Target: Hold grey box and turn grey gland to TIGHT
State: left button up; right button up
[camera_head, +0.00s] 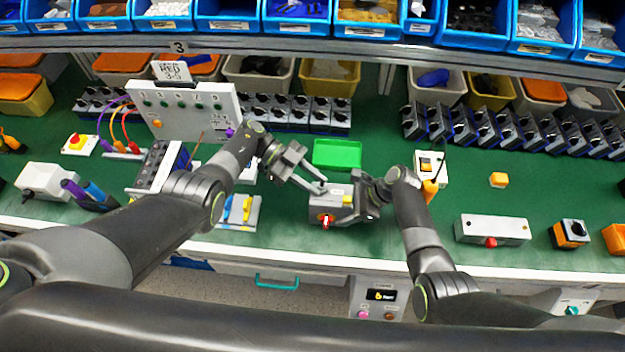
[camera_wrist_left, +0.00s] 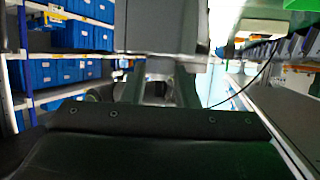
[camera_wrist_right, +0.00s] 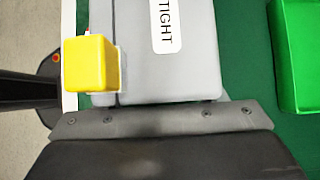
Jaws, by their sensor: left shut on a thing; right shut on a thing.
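In the right wrist view the box (camera_wrist_right: 188,75) carries a TIGHT label (camera_wrist_right: 166,24) beside the yellow block (camera_wrist_right: 91,64). My right gripper (camera_head: 364,203) is shut on the box from the right. My left gripper (camera_head: 318,186) is shut at the box's left end, where the grey gland is mostly hidden by its fingers. In the left wrist view a large grey surface (camera_wrist_left: 158,28) lies beyond the fingers.
A green tray (camera_head: 337,154) stands just behind the box. A block with blue and yellow levers (camera_head: 239,211) lies to the left. A white box with a red button (camera_head: 492,229) is to the right. Bins and switch rows line the back.

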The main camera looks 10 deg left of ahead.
pick_arm(q)
jog(key=shift+a, duration=0.1)
dwell(0.3)
jog(key=o, duration=1)
jog(key=v, duration=0.7)
jog(key=shift+a, duration=0.15)
jog(key=shift+w, duration=0.15)
